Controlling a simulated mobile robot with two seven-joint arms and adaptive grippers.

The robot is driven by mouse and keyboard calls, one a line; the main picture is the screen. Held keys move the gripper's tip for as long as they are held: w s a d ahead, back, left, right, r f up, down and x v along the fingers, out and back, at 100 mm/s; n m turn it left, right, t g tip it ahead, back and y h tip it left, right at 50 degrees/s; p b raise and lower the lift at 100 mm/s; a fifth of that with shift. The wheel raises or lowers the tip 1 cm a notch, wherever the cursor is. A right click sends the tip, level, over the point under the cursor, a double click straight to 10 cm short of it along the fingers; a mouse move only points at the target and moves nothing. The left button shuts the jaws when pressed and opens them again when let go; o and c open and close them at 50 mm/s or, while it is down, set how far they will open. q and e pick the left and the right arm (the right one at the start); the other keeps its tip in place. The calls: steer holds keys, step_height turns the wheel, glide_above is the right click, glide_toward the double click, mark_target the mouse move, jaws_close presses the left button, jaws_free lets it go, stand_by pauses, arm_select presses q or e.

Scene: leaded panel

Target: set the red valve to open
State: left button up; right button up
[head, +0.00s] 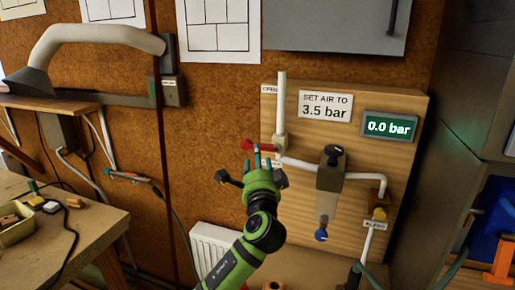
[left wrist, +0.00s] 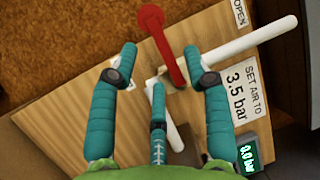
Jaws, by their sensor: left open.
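The red valve (head: 262,146) is a lever on the white pipe at the left of the wooden panel. It points left, across the upright pipe. In the left wrist view the red lever (left wrist: 168,45) runs between my fingertips, its round end beyond them. My left gripper (head: 256,158) is open just in front of the lever; its fingers also show in the left wrist view (left wrist: 160,52). I cannot tell whether they touch it. The OPEN label (head: 269,89) is beside the pipe's upper end. A lower label (head: 279,165) is partly hidden by my gripper. My right gripper is out of view.
A radiator (head: 212,243) stands below left, a workbench (head: 60,245) further left.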

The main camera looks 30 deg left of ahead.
arm_select(q)
steer(key=p+x, duration=0.2)
steer(key=x, duration=0.4)
steer(key=shift+a+p, duration=0.2)
steer(key=shift+p, duration=0.1)
steer(key=shift+c, duration=1.2)
jaws_close()
